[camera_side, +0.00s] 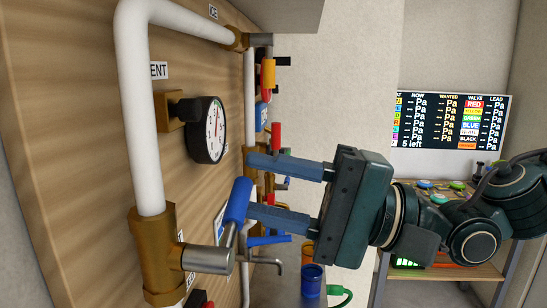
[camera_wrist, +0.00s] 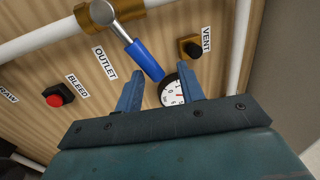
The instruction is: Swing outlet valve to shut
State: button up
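The outlet valve has a blue handle (camera_side: 238,200) on a grey metal stem (camera_side: 207,258) coming out of a brass fitting (camera_side: 153,250). In the wrist view the blue handle (camera_wrist: 145,59) slants down and right from its brass fitting (camera_wrist: 97,14), beside the OUTLET label (camera_wrist: 104,62). My gripper (camera_side: 247,185) is open, its two blue fingers well apart. In the wrist view the handle's free end shows between the fingertips of my gripper (camera_wrist: 159,72). In the side view the handle overlaps the lower fingertip; I cannot tell whether they touch.
A round gauge (camera_side: 207,130) sticks out of the wooden panel near my fingers and also shows in the wrist view (camera_wrist: 171,92). White pipes (camera_side: 146,110) run along the panel. A red button (camera_wrist: 54,100) sits by the BLEED label. More coloured valve handles (camera_side: 268,75) lie farther along.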

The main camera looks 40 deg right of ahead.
jog(key=shift+r, duration=1.7)
jog(key=n+g+y, duration=0.1)
jog(key=n+g, duration=0.4)
jog(key=n, duration=0.5)
send_near(237, 198)
jog(key=d+r, duration=0.1)
jog(key=d, duration=0.2)
jog(key=shift+s+d+r+n+y, duration=0.15)
jog(key=shift+s+n, duration=0.25)
jog(key=shift+n, duration=0.2)
jog(key=shift+s+d+r+n+y, duration=0.2)
jog(key=shift+s+n, duration=0.15)
jog(key=shift+n, duration=0.25)
jog(key=shift+w+a, duration=0.15)
jog(key=shift+a, duration=0.15)
jog(key=shift+f+x, duration=0.2)
jog(key=shift+x, duration=6.45)
